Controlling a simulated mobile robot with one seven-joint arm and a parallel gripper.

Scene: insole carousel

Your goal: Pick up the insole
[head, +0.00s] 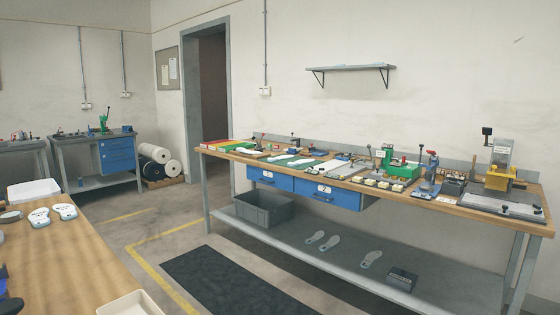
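Several insole-shaped pieces show in the head view, and I cannot tell which one the task means. Two white pieces with dark marks, a left one (39,217) and a right one (64,211), lie side by side on the near wooden table (85,255). Pale flat insole shapes (279,157) lie on the long workbench (232,153) toward its left half. Grey insole shapes (371,259) lie flat on its lower shelf (440,287), with a pair (330,242) left of them. My gripper is not in view.
A white tray (34,190) stands behind the marked pieces, and a cream tray (130,304) sits at the near table's front corner. Tools and fixtures crowd the workbench's right half. A grey crate (263,210) stands on the lower shelf. Floor with a dark mat (225,280) lies between the tables.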

